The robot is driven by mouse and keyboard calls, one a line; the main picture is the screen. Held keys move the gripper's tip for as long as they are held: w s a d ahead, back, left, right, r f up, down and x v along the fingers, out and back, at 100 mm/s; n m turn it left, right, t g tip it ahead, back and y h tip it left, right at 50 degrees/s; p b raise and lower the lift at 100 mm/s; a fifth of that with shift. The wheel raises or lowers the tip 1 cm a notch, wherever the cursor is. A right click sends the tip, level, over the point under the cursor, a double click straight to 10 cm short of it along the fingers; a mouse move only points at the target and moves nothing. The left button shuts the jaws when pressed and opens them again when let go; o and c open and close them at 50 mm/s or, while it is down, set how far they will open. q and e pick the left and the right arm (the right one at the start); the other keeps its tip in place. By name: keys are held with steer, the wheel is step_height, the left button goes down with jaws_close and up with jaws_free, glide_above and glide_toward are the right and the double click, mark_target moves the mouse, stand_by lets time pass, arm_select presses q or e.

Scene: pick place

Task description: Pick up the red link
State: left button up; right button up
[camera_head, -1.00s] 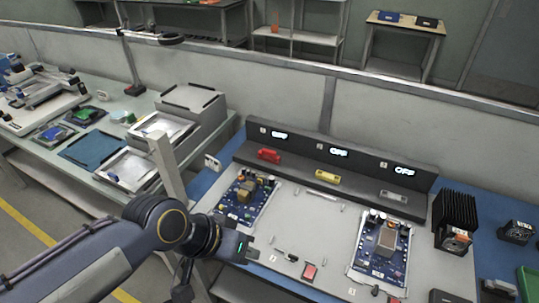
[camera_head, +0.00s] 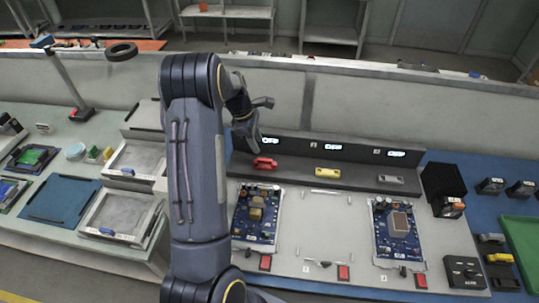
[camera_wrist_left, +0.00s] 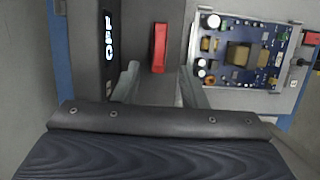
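The red link (camera_head: 265,163) lies on the dark shelf of the test rack (camera_head: 300,172), in the leftmost place under an OFF display. In the left wrist view the red link (camera_wrist_left: 159,47) shows as a narrow red bar. My left gripper (camera_head: 257,122) is above and behind the link in the head view. Contact is not seen. My right gripper is not in view.
A yellow link (camera_head: 328,173) and a grey link (camera_head: 391,179) lie farther right on the shelf. Two blue circuit boards, at left (camera_head: 256,214) and right (camera_head: 397,228), lie in front. A black finned block (camera_head: 443,187) stands at the right. The rack's back wall is close to the gripper.

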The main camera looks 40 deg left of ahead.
mark_target(265, 159)
arm_select(q)
steer(key=shift+w+f, duration=0.15)
steer(key=shift+f, duration=0.3)
steer(key=p+x, duration=0.2)
steer(key=x, duration=0.4)
steer(key=shift+f, duration=0.2)
steer(key=shift+d+f, duration=0.15)
steer(key=shift+f, duration=0.2)
steer(key=shift+c, duration=0.2)
jaws_close()
